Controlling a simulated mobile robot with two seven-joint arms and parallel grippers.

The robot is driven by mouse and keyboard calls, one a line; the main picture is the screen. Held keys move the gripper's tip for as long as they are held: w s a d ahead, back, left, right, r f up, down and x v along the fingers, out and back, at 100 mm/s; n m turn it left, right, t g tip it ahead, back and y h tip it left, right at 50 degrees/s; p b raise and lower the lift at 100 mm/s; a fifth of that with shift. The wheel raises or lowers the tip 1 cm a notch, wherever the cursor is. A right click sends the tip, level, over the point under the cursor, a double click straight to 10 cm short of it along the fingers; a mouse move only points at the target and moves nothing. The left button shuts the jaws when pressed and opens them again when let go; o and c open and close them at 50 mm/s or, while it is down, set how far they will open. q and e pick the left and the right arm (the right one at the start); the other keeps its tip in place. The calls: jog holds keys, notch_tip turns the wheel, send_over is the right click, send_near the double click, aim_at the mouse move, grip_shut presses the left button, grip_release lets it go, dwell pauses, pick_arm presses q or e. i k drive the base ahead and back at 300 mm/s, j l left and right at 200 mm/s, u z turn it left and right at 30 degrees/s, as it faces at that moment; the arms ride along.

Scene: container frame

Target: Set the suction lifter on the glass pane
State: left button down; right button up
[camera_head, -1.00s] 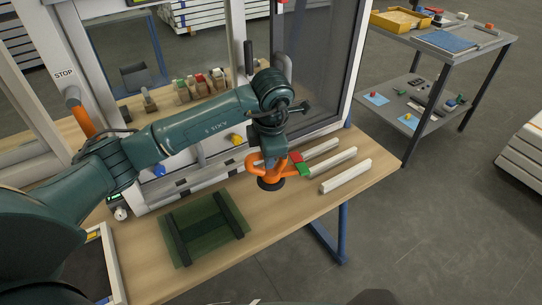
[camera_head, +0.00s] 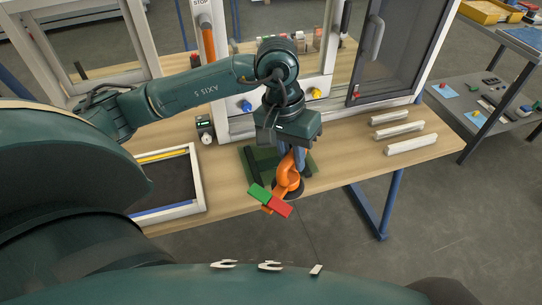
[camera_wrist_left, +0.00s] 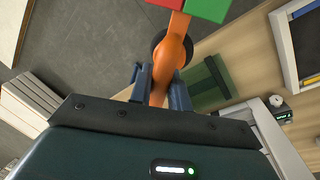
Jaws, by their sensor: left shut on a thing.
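The suction lifter (camera_head: 284,178) is orange, with a green tab and a red tab and a dark round cup. My left gripper (camera_head: 291,150) is shut on its orange body, and the lifter hangs tilted below it. The glass pane (camera_head: 264,166) is a green see-through sheet with dark strips, flat on the table. The lifter is at the pane's right front part and hides some of it. In the left wrist view the lifter (camera_wrist_left: 174,52) is between the fingers (camera_wrist_left: 160,88), with the pane (camera_wrist_left: 207,84) beside it. Whether the cup touches anything is unclear. My right gripper is not in view.
Light bars (camera_head: 404,131) lie on the wooden table (camera_head: 350,160) to the right. A dark-lined tray (camera_head: 168,188) lies at left. The white frame (camera_head: 238,124) of a cabinet stands behind the pane. A grey shelf cart (camera_head: 482,90) is at far right.

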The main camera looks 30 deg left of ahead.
aim_at(279, 158)
jog(key=l+u, duration=0.1)
jog(key=u, duration=0.25)
jog(key=l+u, duration=0.15)
jog(key=u, duration=0.2)
jog(key=i+l+u, duration=0.1)
jog(key=u, duration=0.25)
jog(key=l+u, duration=0.3)
jog(key=k+l+u, duration=0.25)
jog(key=l, duration=0.25)
jog(key=l+u, duration=0.1)
jog(key=l, duration=0.35)
jog(key=k+l+u, duration=0.15)
jog(key=l, duration=1.1)
jog(key=i, duration=0.8)
